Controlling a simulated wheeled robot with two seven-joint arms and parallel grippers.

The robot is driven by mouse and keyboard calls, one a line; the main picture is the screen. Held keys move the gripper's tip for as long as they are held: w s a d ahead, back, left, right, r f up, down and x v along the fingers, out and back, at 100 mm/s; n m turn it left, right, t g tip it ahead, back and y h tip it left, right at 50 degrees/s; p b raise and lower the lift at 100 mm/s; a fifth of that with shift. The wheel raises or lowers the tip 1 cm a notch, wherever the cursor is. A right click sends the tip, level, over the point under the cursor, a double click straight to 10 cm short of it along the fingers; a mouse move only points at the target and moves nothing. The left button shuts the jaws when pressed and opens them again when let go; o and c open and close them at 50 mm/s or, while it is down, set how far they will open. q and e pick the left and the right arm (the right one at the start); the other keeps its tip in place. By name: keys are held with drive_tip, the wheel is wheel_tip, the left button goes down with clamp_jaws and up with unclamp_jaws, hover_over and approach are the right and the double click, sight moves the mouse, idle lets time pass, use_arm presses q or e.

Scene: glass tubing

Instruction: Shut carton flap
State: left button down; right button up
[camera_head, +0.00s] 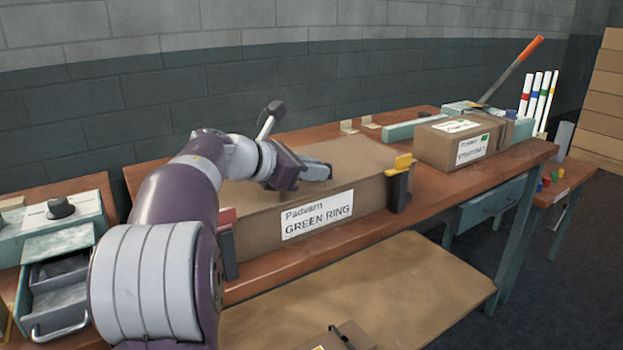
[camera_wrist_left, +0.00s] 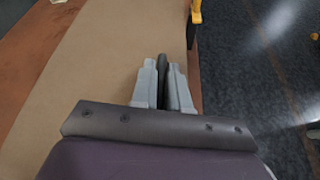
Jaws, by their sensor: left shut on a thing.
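The long brown carton (camera_head: 270,240), labelled "Padvarn GREEN RING", stands on the wooden bench. Its top (camera_head: 350,155) looks flat, and I cannot make out a separate raised flap. My left gripper (camera_head: 322,172) is low over the carton's top near its front edge, fingers pointing right. In the left wrist view the left gripper (camera_wrist_left: 163,75) is shut on a narrow dark thing (camera_wrist_left: 162,68), with the brown carton top (camera_wrist_left: 100,75) beside it. What the dark thing is, and whether the fingers touch the carton, I cannot tell. My right gripper is out of view.
A black clamp with a yellow top (camera_head: 402,163) is at the carton's right front corner; a red-topped one (camera_head: 227,218) is at its left. A smaller carton (camera_head: 455,145) stands right. An open drawer unit (camera_head: 65,245) is left. A brick wall (camera_head: 330,75) runs behind.

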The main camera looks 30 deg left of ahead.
use_arm(q)
drive_tip(key=shift+f, duration=0.35)
drive_tip(key=c, duration=1.2)
unclamp_jaws()
drive_tip(key=p+v, duration=0.1)
drive_tip(key=v, duration=1.2)
drive_tip(key=shift+d+r+p, duration=0.1)
drive_tip(key=shift+d+p, duration=0.05)
drive_tip(key=shift+p, duration=0.25)
